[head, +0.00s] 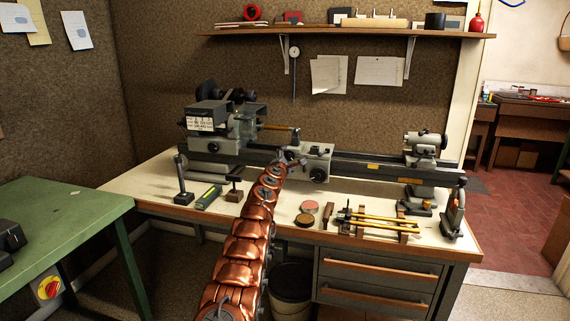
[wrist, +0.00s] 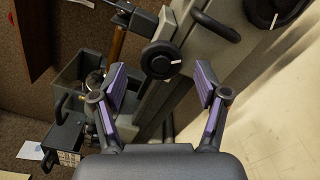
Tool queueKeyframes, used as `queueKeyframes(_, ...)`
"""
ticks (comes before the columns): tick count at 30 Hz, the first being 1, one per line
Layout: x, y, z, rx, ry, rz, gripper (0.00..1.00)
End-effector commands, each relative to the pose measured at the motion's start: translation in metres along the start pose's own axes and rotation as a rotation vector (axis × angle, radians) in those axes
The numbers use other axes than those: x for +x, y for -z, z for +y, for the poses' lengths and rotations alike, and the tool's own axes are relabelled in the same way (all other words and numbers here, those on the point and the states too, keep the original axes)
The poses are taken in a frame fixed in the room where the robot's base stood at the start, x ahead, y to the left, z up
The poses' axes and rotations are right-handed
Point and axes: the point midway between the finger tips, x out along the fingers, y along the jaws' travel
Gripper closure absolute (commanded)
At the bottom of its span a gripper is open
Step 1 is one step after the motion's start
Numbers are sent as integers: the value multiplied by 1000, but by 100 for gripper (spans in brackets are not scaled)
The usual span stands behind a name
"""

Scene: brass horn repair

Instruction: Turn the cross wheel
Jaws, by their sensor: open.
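The lathe carriage (head: 306,158) sits on the grey lathe bed at mid bench in the head view. A round black wheel with a white mark (wrist: 161,60) shows in the wrist view, between and just beyond my fingertips. A second, larger black wheel (wrist: 275,8) is cut off at the top right. I cannot tell for sure which is the cross wheel. My gripper (wrist: 161,75) is open and empty, its two purple-padded fingers wide apart. In the head view my gripper (head: 290,161) is small and partly lost against the carriage.
The headstock (head: 207,133) stands left of the carriage and the tailstock (head: 426,145) at the right. Brass tubes on a wooden rack (head: 378,219), round tins (head: 306,220) and small tools lie on the bench front. A green table (head: 62,215) is at the left.

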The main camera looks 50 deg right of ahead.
Motion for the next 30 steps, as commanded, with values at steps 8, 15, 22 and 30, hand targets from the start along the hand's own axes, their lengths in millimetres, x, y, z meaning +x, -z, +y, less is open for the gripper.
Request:
queueKeyframes(8,-16,2,0,1,0,3,26)
queueKeyframes(15,-29,1,0,2,1,0,26)
queueKeyframes(22,-37,0,-1,1,2,0,26)
queueKeyframes(30,-39,0,-2,0,2,0,26)
